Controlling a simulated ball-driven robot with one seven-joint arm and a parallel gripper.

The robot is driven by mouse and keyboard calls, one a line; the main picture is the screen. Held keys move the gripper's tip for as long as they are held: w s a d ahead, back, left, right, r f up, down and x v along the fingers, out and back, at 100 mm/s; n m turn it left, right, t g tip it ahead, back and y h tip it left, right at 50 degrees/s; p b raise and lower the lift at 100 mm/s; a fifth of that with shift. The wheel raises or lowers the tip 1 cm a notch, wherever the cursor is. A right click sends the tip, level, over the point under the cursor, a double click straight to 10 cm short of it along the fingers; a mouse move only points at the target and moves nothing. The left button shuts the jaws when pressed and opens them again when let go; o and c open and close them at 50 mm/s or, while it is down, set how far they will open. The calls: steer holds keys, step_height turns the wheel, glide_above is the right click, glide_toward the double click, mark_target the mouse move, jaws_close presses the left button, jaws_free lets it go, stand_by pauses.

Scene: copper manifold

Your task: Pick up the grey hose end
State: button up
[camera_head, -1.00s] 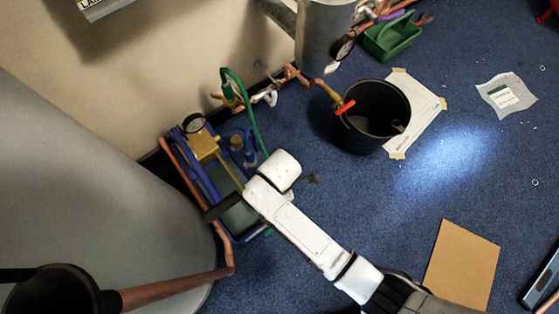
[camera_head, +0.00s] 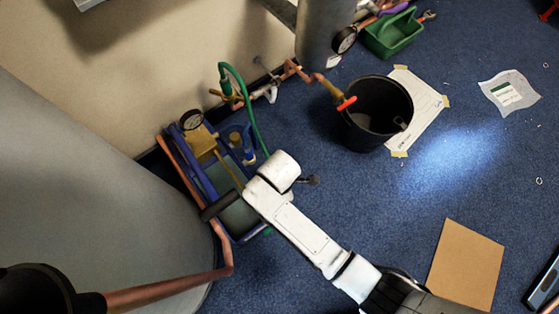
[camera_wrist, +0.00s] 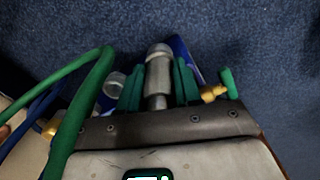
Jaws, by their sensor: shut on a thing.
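In the wrist view, my gripper (camera_wrist: 158,66) has its green fingers closed on both sides of the grey hose end (camera_wrist: 158,84). The grey hose end is a short metallic grey cylinder with a rounded, paler tip and a narrower neck near the gripper body. Blue floor shows beyond its tip. In the head view, my white wrist covers the place where the fingers are, so the grip cannot be made out there.
A green hose (camera_head: 252,115) runs down close to my wrist. A blue tray (camera_head: 207,184) with brass fittings and a gauge (camera_head: 191,119) lies at left. A black bucket (camera_head: 377,112) stands at upper right.

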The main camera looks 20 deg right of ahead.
jaws_close()
steer(key=shift+r, duration=0.1)
steer(key=shift+r+p, duration=0.45)
steer(key=shift+r, duration=0.2)
step_height(320, 180, up, 3)
steer(key=shift+s+d+f+p, duration=0.1)
steer(key=shift+s+f+p, duration=0.1)
steer(key=shift+p, duration=0.65)
steer(key=s+d+r+p, duration=0.5)
steer(key=s+r+p, duration=0.2)
steer(key=s, duration=0.5)
step_height(320, 180, up, 2)
steer(key=shift+s+p, duration=0.25)
steer(key=shift+p, duration=0.15)
steer(key=shift+d, duration=0.1)
